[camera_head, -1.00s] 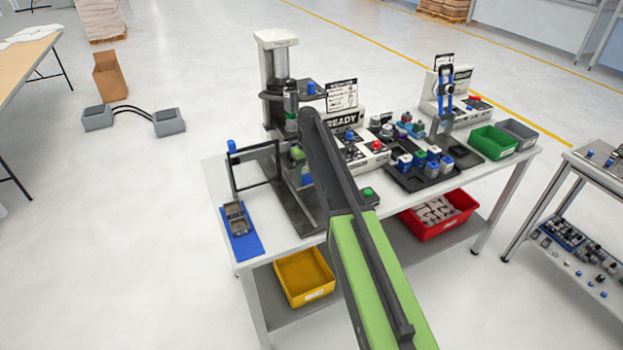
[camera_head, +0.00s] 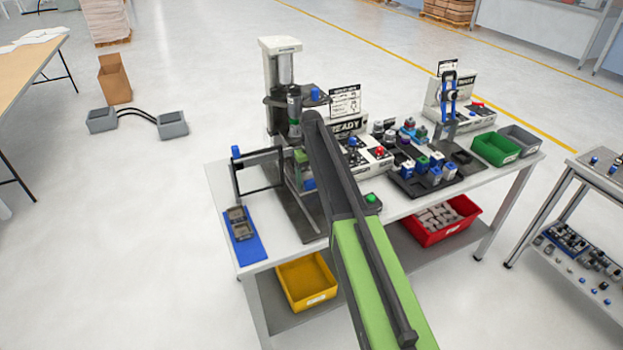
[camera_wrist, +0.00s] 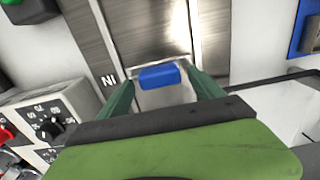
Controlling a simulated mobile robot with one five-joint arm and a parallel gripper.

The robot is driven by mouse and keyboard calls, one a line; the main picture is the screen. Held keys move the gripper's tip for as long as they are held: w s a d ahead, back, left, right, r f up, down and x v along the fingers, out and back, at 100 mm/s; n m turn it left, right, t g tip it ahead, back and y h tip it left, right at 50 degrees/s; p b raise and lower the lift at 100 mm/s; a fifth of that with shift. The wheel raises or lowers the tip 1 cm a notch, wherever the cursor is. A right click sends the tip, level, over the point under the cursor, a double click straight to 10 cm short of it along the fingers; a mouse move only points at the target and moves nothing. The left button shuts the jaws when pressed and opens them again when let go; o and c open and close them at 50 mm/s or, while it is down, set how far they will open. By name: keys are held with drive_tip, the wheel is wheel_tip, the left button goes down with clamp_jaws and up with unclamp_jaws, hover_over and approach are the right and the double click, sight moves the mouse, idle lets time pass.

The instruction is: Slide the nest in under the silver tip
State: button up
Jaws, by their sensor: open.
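In the wrist view the nest (camera_wrist: 165,97) shows as a pale plate with a blue handle block (camera_wrist: 160,76), lying on a brushed-metal track (camera_wrist: 140,28). My gripper (camera_wrist: 163,84) is open, with one green finger on each side of the nest and its blue block. I cannot tell whether the fingers touch it. In the head view my dark arm end hides part of this spot; a bit of blue (camera_head: 309,184) shows low beside it. The press (camera_head: 283,85) stands behind with its ram (camera_head: 295,112) pointing down; the silver tip itself is not clear.
A black frame guard (camera_head: 258,157) and a blue mat (camera_head: 246,248) with grey parts are left of the press. A READY box (camera_head: 348,127), a control box with knobs (camera_wrist: 48,122) and a parts tray (camera_head: 420,178) are to the right.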

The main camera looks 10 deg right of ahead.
wheel_tip(320, 180, up, 17)
drive_tip(key=p, duration=1.6)
drive_tip(key=shift+f, duration=0.15)
drive_tip(key=s+d+f+b, duration=0.4)
drive_tip(key=s+f+b, duration=0.4)
drive_tip(key=s, duration=0.1)
drive_tip(key=s+d+f+m+b, duration=0.1)
drive_tip(key=s+f+b, duration=0.1)
drive_tip(key=s, duration=1)
drive_tip(key=s+d+f+m+b, duration=0.1)
drive_tip(key=s+f+m+b, duration=0.1)
drive_tip(key=s, duration=0.9)
drive_tip(key=shift+s+m, duration=0.3)
drive_tip(key=shift+s, duration=0.1)
drive_tip(key=shift+d, duration=0.1)
